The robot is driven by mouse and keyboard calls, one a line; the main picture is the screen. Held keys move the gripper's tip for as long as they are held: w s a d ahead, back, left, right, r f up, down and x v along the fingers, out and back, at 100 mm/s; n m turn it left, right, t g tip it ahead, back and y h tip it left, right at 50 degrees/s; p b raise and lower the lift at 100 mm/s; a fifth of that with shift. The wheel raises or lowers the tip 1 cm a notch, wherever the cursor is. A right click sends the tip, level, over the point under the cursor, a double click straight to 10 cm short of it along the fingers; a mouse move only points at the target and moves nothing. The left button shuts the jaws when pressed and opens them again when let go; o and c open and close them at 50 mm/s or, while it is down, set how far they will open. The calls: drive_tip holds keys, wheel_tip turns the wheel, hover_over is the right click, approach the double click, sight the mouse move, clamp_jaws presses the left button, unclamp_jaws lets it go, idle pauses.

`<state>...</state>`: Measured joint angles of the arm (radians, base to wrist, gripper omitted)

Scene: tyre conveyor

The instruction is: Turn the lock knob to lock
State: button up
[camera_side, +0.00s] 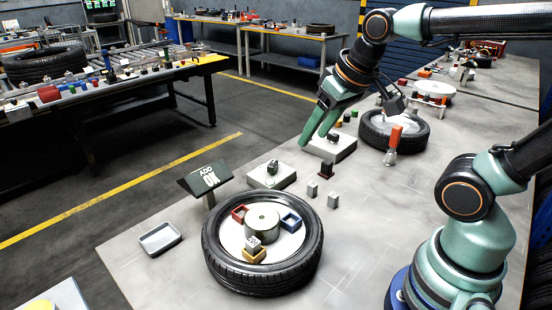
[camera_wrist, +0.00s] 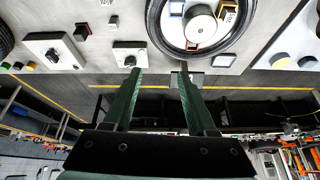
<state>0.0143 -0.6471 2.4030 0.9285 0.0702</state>
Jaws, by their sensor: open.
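Two pale plates with dark knobs lie on the grey table; I cannot tell which is the lock knob. The nearer dark knob (camera_side: 272,167) is on a plate left of centre in the side view; it shows at top centre in the wrist view (camera_wrist: 130,61). The farther black knob (camera_side: 332,137) is on a plate close behind my gripper; it shows at left in the wrist view (camera_wrist: 52,57). My gripper (camera_side: 313,138) points down, open and empty, its green fingers apart in the wrist view (camera_wrist: 158,72). Contact with the farther plate cannot be told.
A tyre (camera_side: 218,262) with coloured trays inside lies at the front, beside a dark sign (camera_side: 205,178). Another tyre (camera_side: 372,130) and a red-handled tool (camera_side: 394,137) are behind right. An empty grey tray (camera_side: 160,238) is at left.

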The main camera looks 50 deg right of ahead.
drive_tip(key=w+d+r+m+g, duration=0.1)
drive_tip(key=w+d+r+m, duration=0.15)
drive_tip(key=w, duration=0.35)
drive_tip(key=m+g, duration=0.4)
drive_tip(key=m, duration=0.7)
hover_over(273, 163)
wheel_tip(273, 163, down, 12)
drive_tip(key=shift+n, duration=0.25)
wheel_tip(273, 163, down, 12)
drive_tip(key=shift+r, duration=0.1)
clamp_jaws()
